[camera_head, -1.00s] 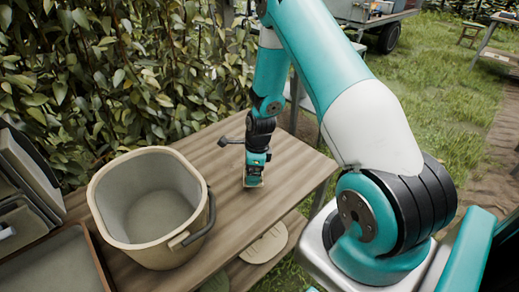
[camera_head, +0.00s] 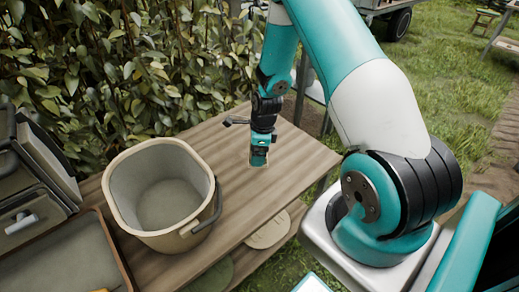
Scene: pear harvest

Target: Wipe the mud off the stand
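The stand (camera_head: 290,165) is a brown slatted wooden table beside the hedge. My gripper (camera_head: 259,163) points down at the stand's top, right of the bucket. No clear mud patch can be made out on the visible slats; the spot under my gripper is hidden.
A beige bucket (camera_head: 117,184) with a dark handle stands on the left of the stand and looks empty. A brown tray (camera_head: 115,250) and grey boxes (camera_head: 45,160) are at far left. A lower shelf holds a pale round board (camera_head: 268,232). Leafy hedge (camera_head: 130,70) lies behind.

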